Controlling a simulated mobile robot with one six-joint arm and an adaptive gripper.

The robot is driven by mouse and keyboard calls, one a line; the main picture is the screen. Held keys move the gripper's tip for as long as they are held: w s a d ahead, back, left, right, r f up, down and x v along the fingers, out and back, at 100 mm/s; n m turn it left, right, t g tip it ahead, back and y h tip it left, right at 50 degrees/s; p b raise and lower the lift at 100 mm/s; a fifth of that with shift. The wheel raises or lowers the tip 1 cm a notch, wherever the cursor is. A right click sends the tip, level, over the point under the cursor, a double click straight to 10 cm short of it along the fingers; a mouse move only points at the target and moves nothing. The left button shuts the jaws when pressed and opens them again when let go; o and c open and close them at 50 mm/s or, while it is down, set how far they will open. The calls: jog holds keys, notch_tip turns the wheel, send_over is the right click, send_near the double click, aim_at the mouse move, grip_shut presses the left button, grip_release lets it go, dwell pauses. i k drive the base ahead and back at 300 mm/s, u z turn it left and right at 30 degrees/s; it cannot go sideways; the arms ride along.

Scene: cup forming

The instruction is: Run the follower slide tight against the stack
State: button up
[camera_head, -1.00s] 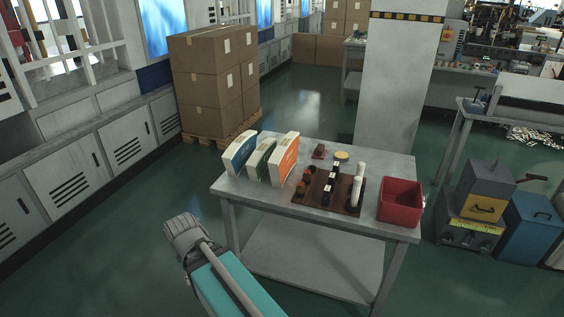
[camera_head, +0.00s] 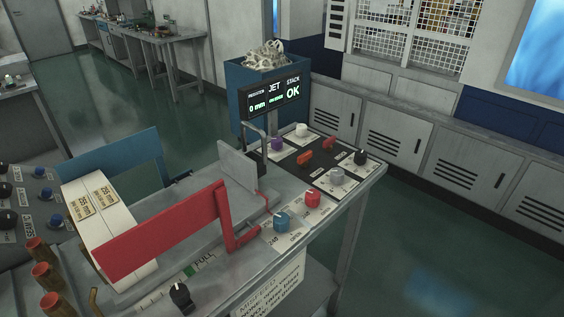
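The stack (camera_head: 116,222), cream sheets or blanks with yellow labels, lies at the left of the machine bench. A red bar (camera_head: 160,234) crosses close in front of it, and a blue bar (camera_head: 118,161) stands behind it. An upright grey plate (camera_head: 238,166) stands to the right, apart from the stack, with bare bed between. I cannot tell for sure which part is the follower slide; the grey plate may be it. A red bracket (camera_head: 236,238) joins the red bar's right end. My gripper is not in view.
A display (camera_head: 272,98) reads 0 mm and STACK OK. Knobs, including a blue one (camera_head: 282,221) and a red one (camera_head: 312,198), cover the right panel. A black knob (camera_head: 182,297) sits near a FULL scale. Floor is open at right.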

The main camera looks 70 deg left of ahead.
aim_at(246, 169)
jog(key=u, duration=2.4)
